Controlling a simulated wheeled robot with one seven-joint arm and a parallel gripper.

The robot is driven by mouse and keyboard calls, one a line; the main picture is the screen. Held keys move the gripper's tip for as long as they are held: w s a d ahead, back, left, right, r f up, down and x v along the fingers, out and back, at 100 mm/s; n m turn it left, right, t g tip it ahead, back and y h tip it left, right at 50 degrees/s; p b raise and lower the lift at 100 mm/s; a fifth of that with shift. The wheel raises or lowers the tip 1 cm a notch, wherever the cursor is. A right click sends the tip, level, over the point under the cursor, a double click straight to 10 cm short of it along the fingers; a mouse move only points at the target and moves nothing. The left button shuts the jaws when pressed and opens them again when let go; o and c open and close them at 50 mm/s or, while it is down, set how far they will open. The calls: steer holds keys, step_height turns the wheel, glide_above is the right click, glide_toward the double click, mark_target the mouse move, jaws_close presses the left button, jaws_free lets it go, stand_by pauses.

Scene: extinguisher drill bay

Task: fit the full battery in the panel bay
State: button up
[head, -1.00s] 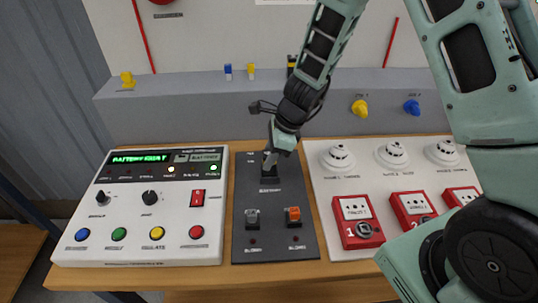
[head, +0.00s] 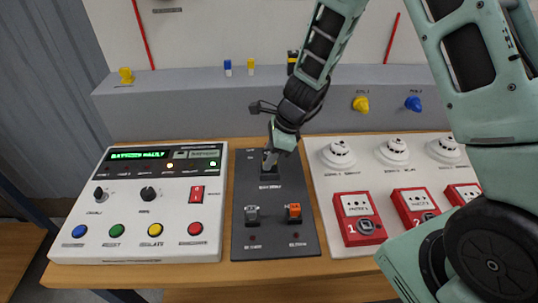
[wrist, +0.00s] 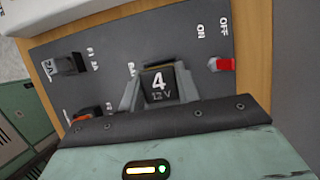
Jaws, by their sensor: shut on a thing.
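My gripper (head: 270,159) is over the upper part of the dark panel (head: 242,187). It is shut on a dark battery (wrist: 160,86) marked "4" and "12 V", with a grey finger on each side in the wrist view. The panel bay (head: 269,176) is a small dark socket directly below my fingertips in the head view. The battery stands at the bay, but my fingers and wrist hide its lower end. I cannot tell how deep it sits.
A red ON/OFF switch (wrist: 224,64) is beside the battery in the wrist view. A white console (head: 140,220) with a lit green display stands left; detectors and red call boxes (head: 358,218) stand right.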

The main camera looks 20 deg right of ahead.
steer(key=shift+f+b, duration=0.4)
steer(key=shift+f, duration=0.05)
steer(key=o, duration=1.6)
steer(key=shift+r+p, duration=3.45)
steer(key=shift+r, duration=0.15)
steer(key=shift+f, duration=0.1)
